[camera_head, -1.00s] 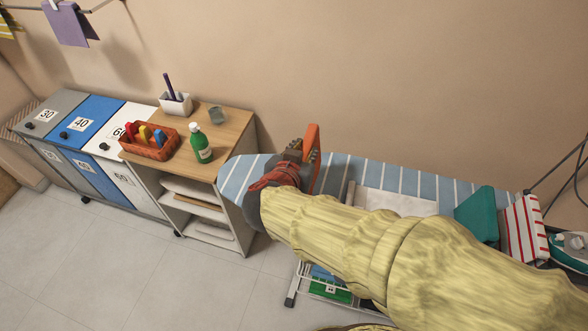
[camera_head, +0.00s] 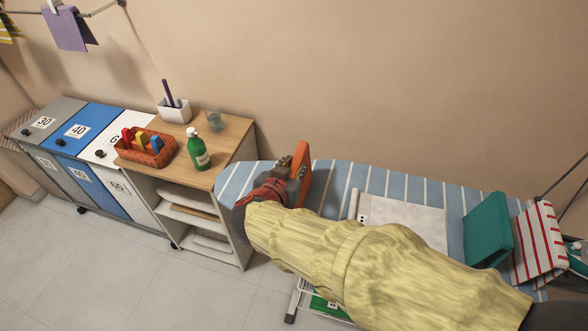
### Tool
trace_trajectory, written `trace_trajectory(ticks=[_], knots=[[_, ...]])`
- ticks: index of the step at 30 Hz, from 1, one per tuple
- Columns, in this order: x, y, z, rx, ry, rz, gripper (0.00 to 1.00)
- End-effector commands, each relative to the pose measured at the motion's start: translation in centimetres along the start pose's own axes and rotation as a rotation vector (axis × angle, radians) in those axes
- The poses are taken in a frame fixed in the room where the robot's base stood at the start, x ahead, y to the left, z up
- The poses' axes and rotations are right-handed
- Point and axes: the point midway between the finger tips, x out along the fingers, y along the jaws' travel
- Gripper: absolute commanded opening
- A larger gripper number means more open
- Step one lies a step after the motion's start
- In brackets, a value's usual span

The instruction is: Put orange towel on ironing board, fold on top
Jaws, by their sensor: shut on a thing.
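The orange towel (camera_head: 303,180) is a folded slab standing upright above the left part of the ironing board. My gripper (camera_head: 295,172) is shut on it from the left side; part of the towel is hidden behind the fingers. The ironing board (camera_head: 375,180) has a blue and white striped cover, and my arm in its yellow sleeve hides much of its front edge. I cannot tell whether the towel's lower edge touches the board.
On the board are a whitish flat sheet (camera_head: 405,218), a teal folded cloth (camera_head: 487,228) and a red-striped cloth (camera_head: 538,240). A shelf (camera_head: 225,132) to the left holds a green bottle (camera_head: 197,150) and an orange basket (camera_head: 147,147). Labelled bins (camera_head: 95,130) stand farther left.

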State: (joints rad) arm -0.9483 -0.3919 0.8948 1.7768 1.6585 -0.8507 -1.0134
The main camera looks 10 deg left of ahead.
Motion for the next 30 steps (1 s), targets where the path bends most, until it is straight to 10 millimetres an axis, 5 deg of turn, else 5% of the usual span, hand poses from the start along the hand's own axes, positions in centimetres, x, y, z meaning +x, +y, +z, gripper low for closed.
trace_trajectory(ticks=[3, 4, 13, 23, 30], knots=[[0.1, 0.0, 0.2, -0.001, -0.001, 0.001, 0.0], [0.1, 0.0, 0.2, 0.0, -0.001, 0.001, 0.23], [0.1, 0.0, 0.2, 0.0, -0.001, 0.0, 0.4], [0.0, 0.0, 0.1, 0.0, 0.0, 0.0, 0.4], [-3.3, -0.1, -0.3, -0.002, -0.001, -0.003, 0.4]])
